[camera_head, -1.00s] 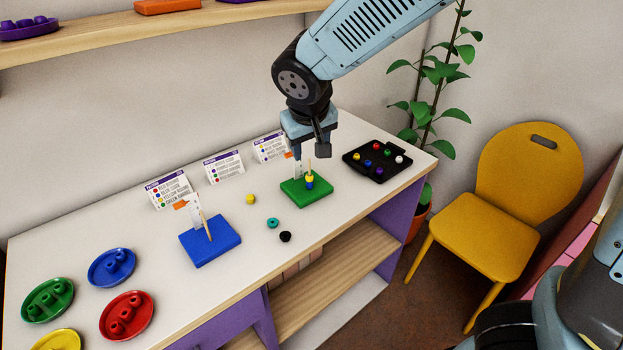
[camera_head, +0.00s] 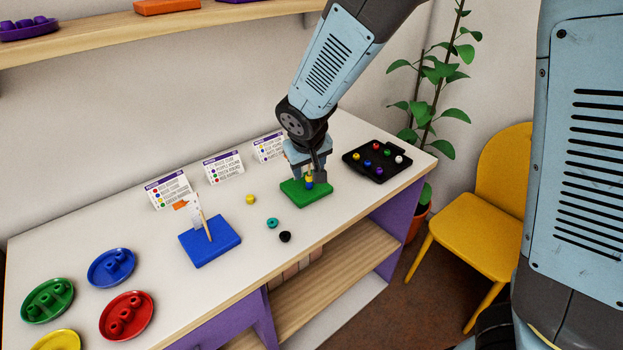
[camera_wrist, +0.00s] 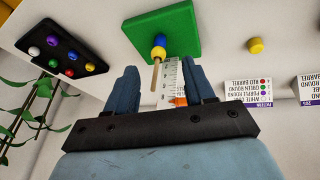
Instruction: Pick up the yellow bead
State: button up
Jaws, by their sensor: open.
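The green board (camera_head: 320,193) holds an upright peg with a blue bead (camera_head: 309,186) below a yellow bead (camera_head: 309,177). In the wrist view the stacked yellow bead (camera_wrist: 158,53) shows with the peg's bare end towards me. My gripper (camera_head: 309,171) is open over this board, its fingers either side of the peg's line in the wrist view (camera_wrist: 161,80). I cannot tell whether they touch anything. Another yellow bead (camera_head: 250,199) lies loose on the table and also shows in the wrist view (camera_wrist: 255,46). A third yellow bead (camera_head: 355,156) is in the black tray.
The black tray (camera_head: 381,174) holds several coloured beads at right. A blue board (camera_head: 221,247) with a peg, a teal bead (camera_head: 272,223) and a black bead (camera_head: 285,237) are on the table (camera_head: 330,227). Pattern cards (camera_head: 223,167) stand behind. Coloured dishes (camera_head: 127,329) are at left.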

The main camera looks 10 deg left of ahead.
aim_at(309, 177)
jog(key=shift+x, duration=2.45)
jog(key=shift+c, duration=0.2)
grip_shut()
